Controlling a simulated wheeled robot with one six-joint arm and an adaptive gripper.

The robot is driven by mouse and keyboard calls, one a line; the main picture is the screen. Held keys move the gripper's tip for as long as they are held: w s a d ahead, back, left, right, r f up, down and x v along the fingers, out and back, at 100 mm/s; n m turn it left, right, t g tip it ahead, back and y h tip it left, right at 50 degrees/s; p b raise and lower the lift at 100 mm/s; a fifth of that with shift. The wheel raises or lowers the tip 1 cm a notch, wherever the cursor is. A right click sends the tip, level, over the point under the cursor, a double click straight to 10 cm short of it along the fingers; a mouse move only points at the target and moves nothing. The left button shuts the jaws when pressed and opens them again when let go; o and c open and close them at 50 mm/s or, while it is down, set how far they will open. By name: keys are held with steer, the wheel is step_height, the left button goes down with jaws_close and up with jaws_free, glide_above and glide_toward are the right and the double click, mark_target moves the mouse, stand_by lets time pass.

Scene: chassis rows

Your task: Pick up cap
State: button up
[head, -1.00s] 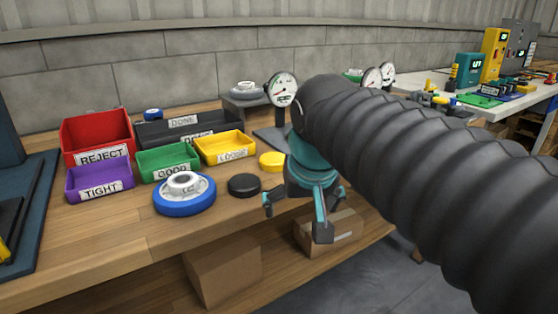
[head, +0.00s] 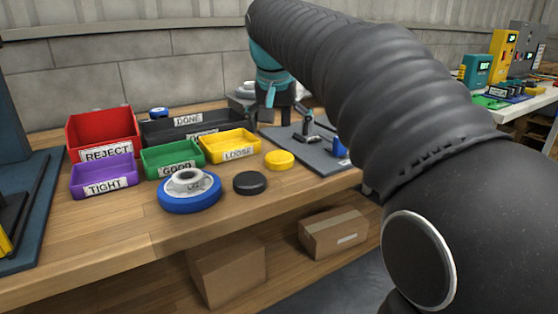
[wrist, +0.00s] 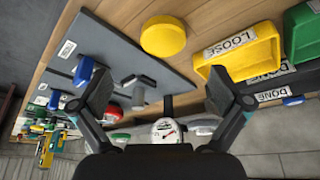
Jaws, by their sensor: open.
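Two round cap-like discs lie on the wooden bench in the head view: a yellow one (head: 279,159) and a black one (head: 250,183). I cannot tell which one the task means. The yellow disc also shows at the top of the wrist view (wrist: 163,37), beyond the space between my fingers. A blue ring-like base (head: 190,201) with a white-grey part on it lies left of the black disc. My gripper (wrist: 160,90) is open and empty. In the head view it hangs above the back of the bench, behind the yellow disc, partly hidden by my arm.
A dark grey plate (head: 325,158) with upright fittings and a blue piece (head: 340,147) lies right of the yellow disc. Red, purple, green (head: 172,158), yellow (head: 230,148) and black labelled bins stand to the left. Boxes sit on the shelf below.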

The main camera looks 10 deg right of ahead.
mark_target(279, 156)
steer(key=x, duration=0.3)
steer(key=shift+w+f, duration=0.15)
steer(key=shift+f, duration=0.15)
steer(key=shift+w+x, duration=0.15)
steer(key=shift+x, duration=1.15)
steer(key=shift+w+x, duration=0.2)
steer(key=shift+x, duration=1.1)
steer(key=shift+a+r, duration=0.1)
steer(key=c, duration=1.1)
